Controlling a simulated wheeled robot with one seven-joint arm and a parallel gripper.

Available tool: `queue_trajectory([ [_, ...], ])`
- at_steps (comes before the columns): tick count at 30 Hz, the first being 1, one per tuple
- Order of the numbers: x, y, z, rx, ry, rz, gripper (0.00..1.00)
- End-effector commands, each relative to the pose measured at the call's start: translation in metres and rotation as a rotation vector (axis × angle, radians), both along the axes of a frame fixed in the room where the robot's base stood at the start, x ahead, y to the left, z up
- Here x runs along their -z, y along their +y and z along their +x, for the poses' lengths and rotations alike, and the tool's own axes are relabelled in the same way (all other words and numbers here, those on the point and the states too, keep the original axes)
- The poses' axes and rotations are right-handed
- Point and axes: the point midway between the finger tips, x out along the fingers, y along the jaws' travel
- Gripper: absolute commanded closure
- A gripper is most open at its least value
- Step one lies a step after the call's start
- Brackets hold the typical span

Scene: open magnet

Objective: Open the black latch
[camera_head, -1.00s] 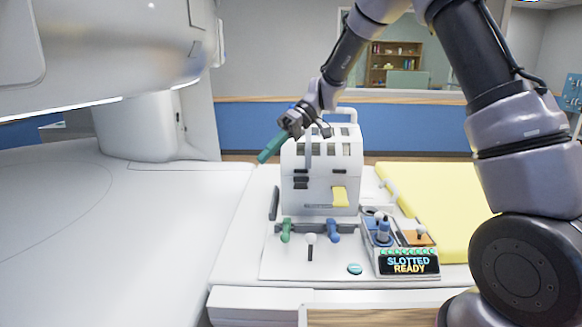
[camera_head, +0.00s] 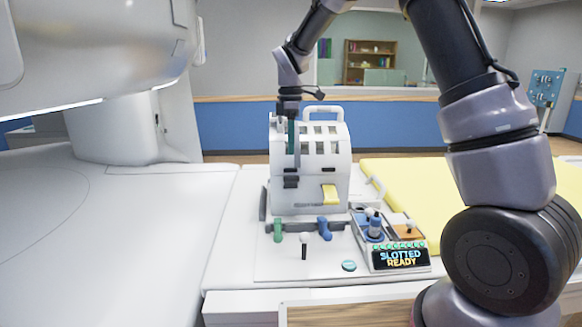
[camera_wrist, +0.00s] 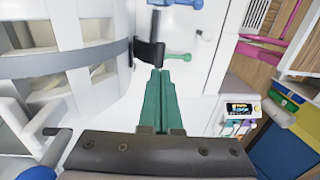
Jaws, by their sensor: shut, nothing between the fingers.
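The white slotted housing (camera_head: 311,190) stands upright on the white table, with a carry handle on top. A black latch (camera_head: 291,182) is on the left of its front face; it shows larger in the wrist view (camera_wrist: 149,52). My gripper (camera_head: 291,152) points down at the housing's front left, above the latch in the picture. Its green fingers (camera_wrist: 161,76) are closed together and empty. In the wrist view the fingertips are close to the latch's lower end; I cannot tell whether they touch.
A green handle (camera_head: 278,231), a blue handle (camera_head: 324,229) and a white-knobbed lever (camera_head: 304,245) stand before the housing. A teal button (camera_head: 348,265) and a control box (camera_head: 401,258) reading "SLOTTED READY" are front right. A yellow pad (camera_head: 450,190) lies right. A large white machine overhangs the left.

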Motion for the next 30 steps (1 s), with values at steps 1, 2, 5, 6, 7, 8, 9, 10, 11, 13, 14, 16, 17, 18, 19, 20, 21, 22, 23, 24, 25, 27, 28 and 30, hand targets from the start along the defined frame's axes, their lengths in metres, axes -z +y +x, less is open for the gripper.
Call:
queue_trajectory([
  [1, 0.012, 0.000, -0.002, 0.001, 0.003, -0.001, 1.00],
  [2, 0.018, 0.000, -0.002, 0.001, 0.004, -0.001, 1.00],
  [5, 0.036, 0.000, -0.004, 0.000, 0.003, -0.001, 1.00],
  [6, 0.042, 0.000, -0.005, 0.000, 0.003, -0.001, 1.00],
  [7, 0.046, 0.000, -0.005, 0.000, 0.002, -0.001, 1.00],
  [8, 0.050, 0.000, -0.005, 0.001, 0.002, 0.000, 1.00],
  [9, 0.054, 0.000, -0.005, 0.001, 0.002, 0.000, 1.00],
  [10, 0.057, 0.000, -0.005, 0.001, 0.001, 0.000, 1.00],
  [11, 0.059, 0.000, -0.005, 0.001, 0.001, 0.000, 1.00],
  [13, 0.063, 0.000, -0.006, 0.001, 0.001, 0.000, 1.00],
  [14, 0.064, 0.000, -0.006, 0.001, 0.001, 0.001, 1.00],
  [16, 0.065, 0.000, -0.006, 0.001, 0.000, 0.001, 1.00],
  [17, 0.065, 0.000, -0.006, 0.001, 0.000, 0.001, 1.00],
  [18, 0.065, 0.000, -0.006, 0.001, 0.000, 0.001, 1.00],
  [19, 0.065, 0.000, -0.006, 0.001, 0.000, 0.001, 1.00],
  [20, 0.065, 0.000, -0.006, 0.001, 0.000, 0.001, 1.00],
  [21, 0.065, 0.000, -0.006, 0.001, 0.000, 0.001, 1.00],
  [22, 0.065, 0.000, -0.006, 0.001, 0.000, 0.001, 1.00],
  [23, 0.065, 0.000, -0.006, 0.001, 0.000, 0.001, 1.00],
  [24, 0.065, 0.000, -0.006, 0.001, 0.000, 0.001, 1.00],
  [25, 0.065, 0.000, -0.006, 0.001, 0.000, 0.001, 1.00],
  [27, 0.065, 0.000, -0.006, 0.001, -0.004, 0.001, 1.00],
  [28, 0.065, 0.000, -0.007, 0.001, -0.007, 0.001, 1.00],
  [30, 0.066, 0.000, -0.008, 0.001, -0.019, 0.001, 1.00],
])
